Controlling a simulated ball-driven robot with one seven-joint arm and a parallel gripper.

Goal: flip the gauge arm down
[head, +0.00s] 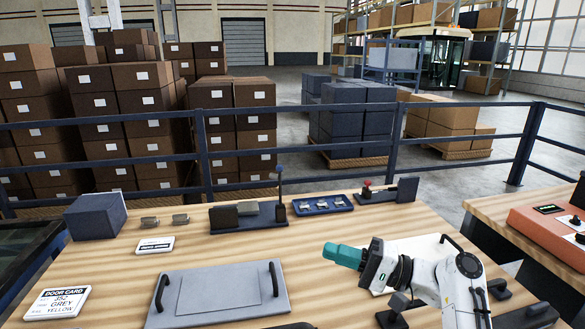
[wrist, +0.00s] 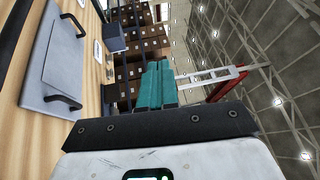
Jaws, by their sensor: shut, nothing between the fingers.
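A dark fixture (head: 248,217) stands at the back of the wooden bench in the head view. A thin dark-blue arm (head: 280,183) with a knob on top stands upright at its right end; it looks like the gauge arm. I cannot make it out in the wrist view. My gripper (head: 330,251) has teal fingers and points left above the bench, nearer to me and to the right of the upright arm, apart from it. The fingers also show in the wrist view (wrist: 158,66), shut together with nothing held.
A grey plate with two black handles (head: 238,309) lies in front. A dark box (head: 96,216), small blocks, a blue tray (head: 322,211) and a red-knobbed fixture (head: 385,192) line the back. A door card (head: 57,301) lies front left. A blue railing (head: 300,148) runs behind.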

